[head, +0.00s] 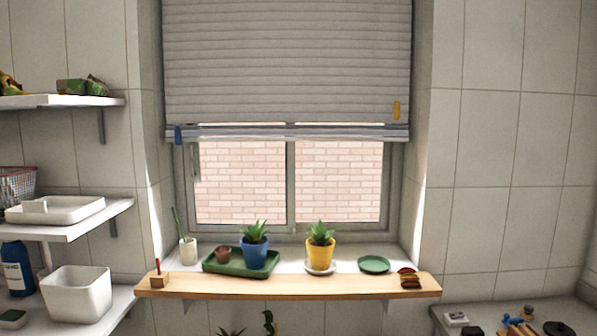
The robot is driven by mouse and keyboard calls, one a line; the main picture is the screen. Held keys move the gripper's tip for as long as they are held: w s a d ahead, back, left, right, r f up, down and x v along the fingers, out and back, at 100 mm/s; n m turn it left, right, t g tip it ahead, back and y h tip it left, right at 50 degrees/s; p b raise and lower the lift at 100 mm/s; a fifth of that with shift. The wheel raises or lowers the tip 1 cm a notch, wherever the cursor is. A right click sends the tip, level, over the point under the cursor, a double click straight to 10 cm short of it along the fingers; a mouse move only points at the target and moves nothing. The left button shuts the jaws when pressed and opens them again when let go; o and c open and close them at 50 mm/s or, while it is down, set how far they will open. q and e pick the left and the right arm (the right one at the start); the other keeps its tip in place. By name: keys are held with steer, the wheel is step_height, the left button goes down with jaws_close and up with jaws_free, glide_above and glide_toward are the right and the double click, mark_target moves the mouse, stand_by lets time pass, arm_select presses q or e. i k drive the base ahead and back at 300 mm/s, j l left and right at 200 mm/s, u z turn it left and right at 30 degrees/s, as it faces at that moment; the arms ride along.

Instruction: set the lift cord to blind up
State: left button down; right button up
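The grey slatted blind (288,65) hangs over the upper part of the window. Its bottom rail (290,133) sits about halfway down, a little lower at the left end than the right. A blue pull (178,135) hangs at the blind's lower left corner. A yellow pull (396,110) hangs near its right edge, somewhat higher. The cords themselves are too thin to make out, and I cannot tell which pull is on the lift cord. Neither of my grippers is in view.
A wooden-edged sill (290,287) below holds a blue plant pot (254,254) on a green tray (225,268), a yellow plant pot (320,253), a white cup (188,251) and a green saucer (374,264). Shelves (75,225) stand at left; a cluttered counter (500,308) is at lower right.

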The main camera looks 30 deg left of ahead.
mark_target(177, 132)
steer(key=u, duration=1.65)
steer(key=i+j, duration=0.95)
steer(key=i+l+z, duration=0.05)
steer(key=i, duration=0.05)
